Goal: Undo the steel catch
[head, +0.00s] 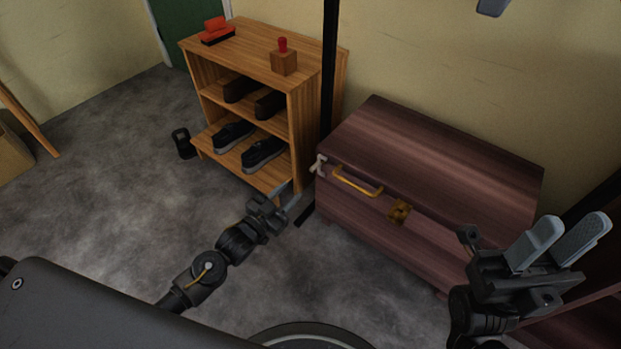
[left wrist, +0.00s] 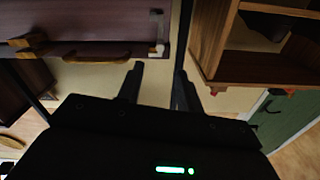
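A dark reddish-brown wooden chest (head: 440,150) stands against the wall with its lid down. The pale grey steel catch (head: 319,165) is at the left end of its front, by the lid seam. In the left wrist view the catch (left wrist: 157,32) lies beyond the fingertips, on the chest's edge. A yellow handle (head: 357,183) and a brass latch (head: 399,211) are further right on the front. My left gripper (head: 286,196) is open and empty, left of and below the catch, apart from it. My right gripper (head: 568,232) is open and empty in front of the chest's right end.
A wooden shelf (head: 307,115) with dark shoes stands left of the chest. A red-and-black item (head: 217,32) and a small block with a red knob (head: 284,62) sit on top. A black post (head: 329,80) rises between shelf and chest. Floor in front is clear.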

